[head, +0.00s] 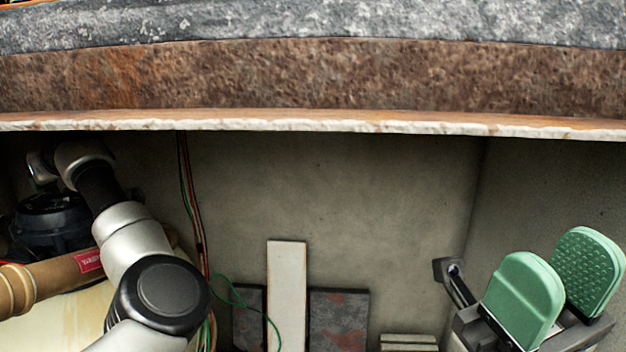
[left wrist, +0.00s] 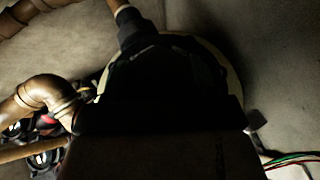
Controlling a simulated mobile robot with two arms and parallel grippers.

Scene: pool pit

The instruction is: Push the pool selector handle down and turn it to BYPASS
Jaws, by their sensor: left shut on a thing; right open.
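The pool selector valve, a dark blue-black round body (head: 52,222), stands at the left in the head view, partly behind my left arm. My left arm reaches over to it. In the left wrist view my left gripper (left wrist: 150,115) is a dark shape over a round body with a pale rim (left wrist: 222,65). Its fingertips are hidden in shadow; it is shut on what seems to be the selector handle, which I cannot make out. The BYPASS mark and the handle's angle cannot be read. My right gripper (head: 556,284), with green pads apart, is open and empty at the lower right.
A tan pipe (head: 45,283) with a red label runs below the valve. A copper elbow (left wrist: 42,92) shows in the left wrist view. Red and green wires (head: 192,190) hang on the back wall. A white board (head: 286,295) leans there. A stone ledge (head: 320,80) crosses above the pit.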

